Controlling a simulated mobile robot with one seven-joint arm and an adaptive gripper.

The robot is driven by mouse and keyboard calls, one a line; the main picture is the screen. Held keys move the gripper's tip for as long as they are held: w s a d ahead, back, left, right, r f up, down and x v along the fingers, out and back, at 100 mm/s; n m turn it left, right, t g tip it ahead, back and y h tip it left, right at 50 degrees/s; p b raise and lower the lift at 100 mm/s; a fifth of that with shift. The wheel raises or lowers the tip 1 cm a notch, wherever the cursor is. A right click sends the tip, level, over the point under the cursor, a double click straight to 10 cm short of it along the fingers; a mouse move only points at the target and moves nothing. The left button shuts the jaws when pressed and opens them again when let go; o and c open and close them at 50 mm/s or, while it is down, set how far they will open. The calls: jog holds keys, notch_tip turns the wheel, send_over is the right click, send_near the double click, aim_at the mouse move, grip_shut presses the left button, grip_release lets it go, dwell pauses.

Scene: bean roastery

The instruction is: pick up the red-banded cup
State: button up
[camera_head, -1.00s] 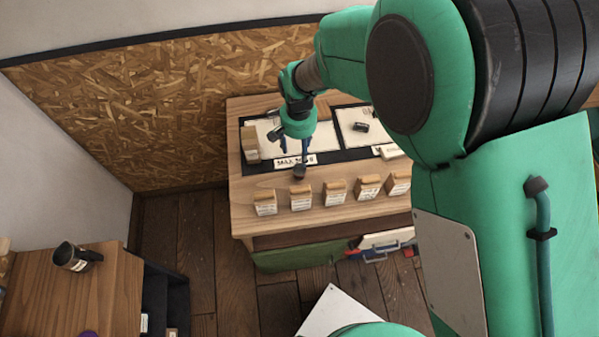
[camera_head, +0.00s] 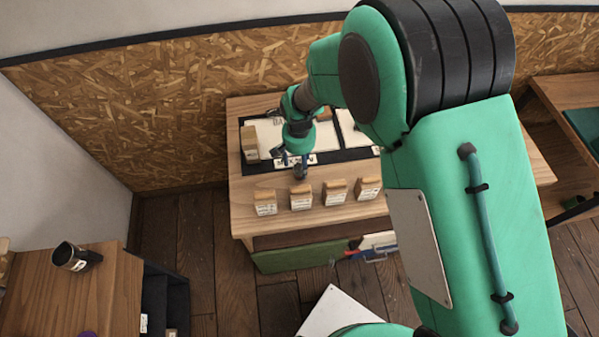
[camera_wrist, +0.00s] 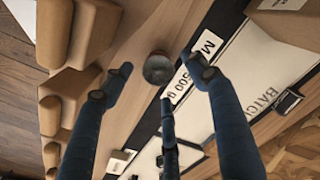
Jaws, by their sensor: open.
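A small dark round cup (camera_head: 299,173) stands near the front of the wooden table, just below the black mat's front edge. In the wrist view the cup (camera_wrist: 158,68) shows from above as a round, dark grey shape on bare wood. Nothing is held.
A taller pack (camera_head: 250,143) stands at the mat's left. A label strip (camera_head: 297,160) lies by the cup.

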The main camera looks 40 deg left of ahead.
aim_at(300, 170)
jog(key=shift+f, duration=0.1)
jog(key=shift+d+f, duration=0.1)
jog(key=shift+f, duration=2.45)
jog(key=c, duration=1.1)
